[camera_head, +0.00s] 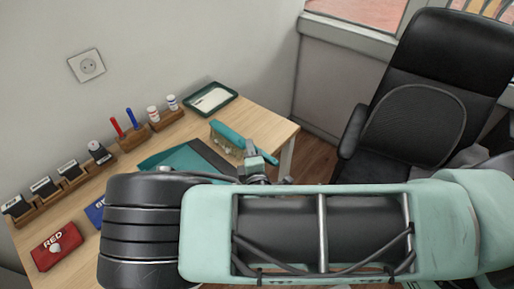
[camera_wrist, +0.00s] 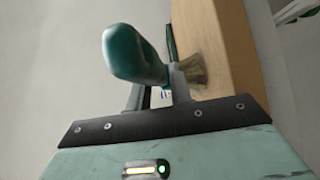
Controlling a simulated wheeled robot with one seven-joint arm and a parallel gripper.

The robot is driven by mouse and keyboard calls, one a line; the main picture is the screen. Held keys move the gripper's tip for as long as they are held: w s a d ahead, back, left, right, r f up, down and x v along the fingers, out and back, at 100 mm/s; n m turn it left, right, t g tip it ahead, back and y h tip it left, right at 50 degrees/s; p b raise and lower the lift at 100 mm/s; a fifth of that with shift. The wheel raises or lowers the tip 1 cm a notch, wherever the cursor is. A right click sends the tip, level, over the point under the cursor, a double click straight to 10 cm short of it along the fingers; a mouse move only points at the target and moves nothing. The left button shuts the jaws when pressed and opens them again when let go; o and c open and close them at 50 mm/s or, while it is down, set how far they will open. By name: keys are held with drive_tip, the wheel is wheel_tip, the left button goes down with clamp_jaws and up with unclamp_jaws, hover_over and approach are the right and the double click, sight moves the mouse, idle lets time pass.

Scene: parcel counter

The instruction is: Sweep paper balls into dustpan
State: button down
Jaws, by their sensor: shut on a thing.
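A hand brush (camera_head: 228,133) with a teal handle and pale bristles is above the far right part of the table. My gripper (camera_head: 251,150) is shut on the brush. In the wrist view, the rounded teal handle end (camera_wrist: 135,55) rises between the fingers (camera_wrist: 160,92), and the bristles (camera_wrist: 193,70) show beside the wooden table. A flat teal piece (camera_head: 182,158), perhaps the dustpan, lies left of the brush; my arm hides part of it. I see no clear paper balls on the table; my arm covers much of its front.
The wooden table (camera_head: 262,121) stands against the wall. A green tray (camera_head: 211,98) is at its far corner. Stamps, markers and small bottles stand in wooden holders along the wall. A red box (camera_head: 58,246) is at the left. A black office chair (camera_head: 425,100) stands at the right.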

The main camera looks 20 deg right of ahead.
drive_tip(key=s+a, duration=0.1)
drive_tip(key=a+b, duration=0.1)
drive_tip(key=a, duration=0.1)
drive_tip(key=shift+s, duration=0.4)
drive_tip(key=shift+s+a+r+b, duration=0.15)
drive_tip(key=shift+s+a, duration=0.4)
drive_tip(key=shift+a, duration=0.35)
drive_tip(key=shift+s+a+r+b, duration=0.15)
drive_tip(key=shift+s+a, duration=0.35)
drive_tip(key=shift+a, duration=0.4)
drive_tip(key=shift+s+a+r+b, duration=0.15)
drive_tip(key=shift+s+a, duration=0.4)
drive_tip(key=shift+a, duration=0.35)
drive_tip(key=shift+s+a+r, duration=0.1)
drive_tip(key=shift+s+a, duration=0.2)
drive_tip(key=shift+a, duration=0.25)
drive_tip(key=shift+s+a, duration=0.3)
drive_tip(key=shift+a, duration=0.2)
drive_tip(key=shift+s+a+r+p, duration=0.1)
drive_tip(key=shift+r+p, duration=0.2)
drive_tip(key=shift+p, duration=0.05)
drive_tip(key=r+p, duration=0.1)
drive_tip(key=d+r+p, duration=0.1)
drive_tip(key=r, duration=0.1)
drive_tip(key=w+r+p, duration=0.1)
drive_tip(key=r+p, duration=0.1)
drive_tip(key=shift+d, duration=0.4)
